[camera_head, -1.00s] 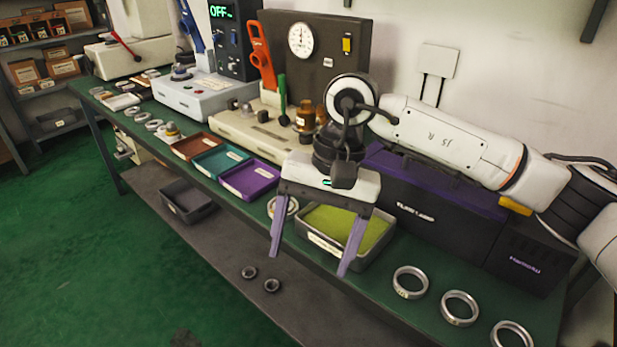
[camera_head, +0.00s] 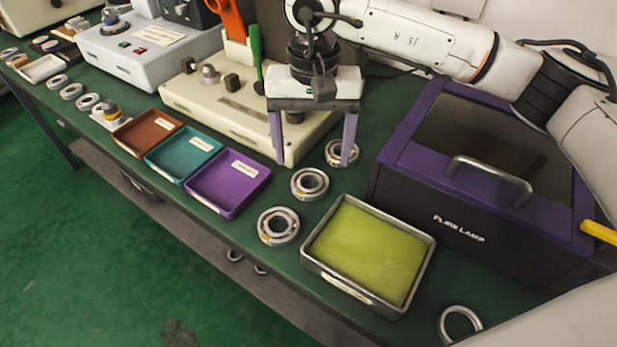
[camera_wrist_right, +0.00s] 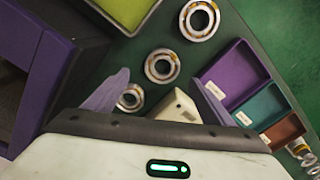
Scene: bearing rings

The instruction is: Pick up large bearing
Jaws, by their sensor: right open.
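Three metal bearings stand in a diagonal row on the green bench: a near one (camera_head: 278,240), a middle one (camera_head: 310,196) and a far one (camera_head: 333,161). The near one looks biggest in the head view; I cannot tell if that is only nearness. In the right wrist view they are the top bearing (camera_wrist_right: 184,24), the middle bearing (camera_wrist_right: 149,67) and the lowest bearing (camera_wrist_right: 121,103). My right gripper (camera_head: 313,158) is open and empty, above the bench; one finger partly covers the far bearing in the head view. My left gripper is not in view.
A tray with a yellow-green pad (camera_head: 318,276) lies right of the bearings, and brown, teal and purple trays (camera_head: 243,203) lie left. A purple-black lamp box (camera_head: 400,195) and a beige device (camera_head: 190,100) stand behind. A plain ring (camera_head: 446,320) lies at lower right.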

